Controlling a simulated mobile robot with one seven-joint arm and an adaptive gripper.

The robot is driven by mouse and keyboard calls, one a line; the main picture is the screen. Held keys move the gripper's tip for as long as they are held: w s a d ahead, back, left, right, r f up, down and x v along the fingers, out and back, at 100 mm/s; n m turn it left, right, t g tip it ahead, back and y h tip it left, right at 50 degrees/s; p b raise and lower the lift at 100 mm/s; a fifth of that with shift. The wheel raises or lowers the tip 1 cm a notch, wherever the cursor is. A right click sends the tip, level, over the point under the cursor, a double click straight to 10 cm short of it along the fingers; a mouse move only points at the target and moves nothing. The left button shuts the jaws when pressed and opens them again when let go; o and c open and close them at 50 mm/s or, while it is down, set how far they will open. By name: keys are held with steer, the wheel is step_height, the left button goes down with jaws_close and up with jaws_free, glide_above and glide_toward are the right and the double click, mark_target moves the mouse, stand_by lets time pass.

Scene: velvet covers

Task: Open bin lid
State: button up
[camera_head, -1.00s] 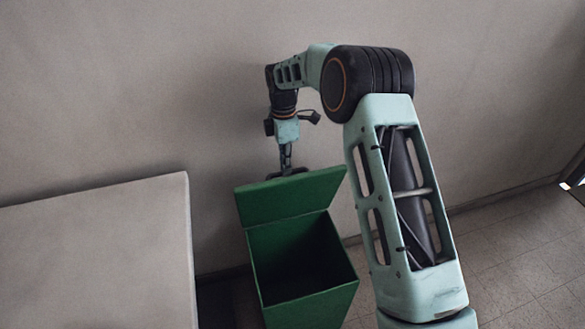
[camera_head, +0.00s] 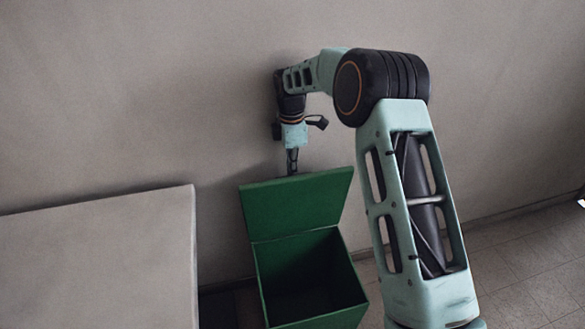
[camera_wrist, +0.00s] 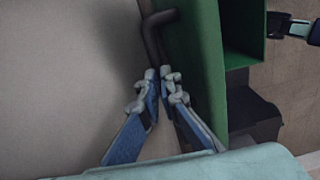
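The green bin (camera_head: 312,279) stands against the wall, its dark inside showing. Its green lid (camera_head: 297,205) is raised and stands up along the rear edge, leaving the mouth uncovered. My gripper (camera_head: 292,172) is behind the lid's upper edge, its tips hidden there in the head view. In the wrist view my gripper (camera_wrist: 159,74) has its fingertips close together at a dark bent handle (camera_wrist: 152,40) beside the green lid (camera_wrist: 192,60). The handle runs in between the tips, and the fingers appear closed around it.
A pale flat-topped block or table (camera_head: 100,260) stands left of the bin, with a narrow dark gap between them. The wall (camera_head: 150,90) is close behind the bin and my gripper. Tiled floor (camera_head: 520,265) is clear at the right.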

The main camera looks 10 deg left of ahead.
steer(key=o, duration=0.5)
steer(key=shift+s+d+f+g, duration=0.15)
steer(key=shift+s+f, duration=0.2)
steer(key=shift+f, duration=0.3)
steer(key=shift+s+d+f+g, duration=0.15)
steer(key=shift+s+f, duration=0.2)
steer(key=shift+f, duration=0.25)
steer(key=shift+o, duration=0.7)
steer(key=shift+w, duration=0.15)
step_height(320, 180, up, 13)
steer(key=w, duration=0.1)
steer(key=shift+a, duration=0.3)
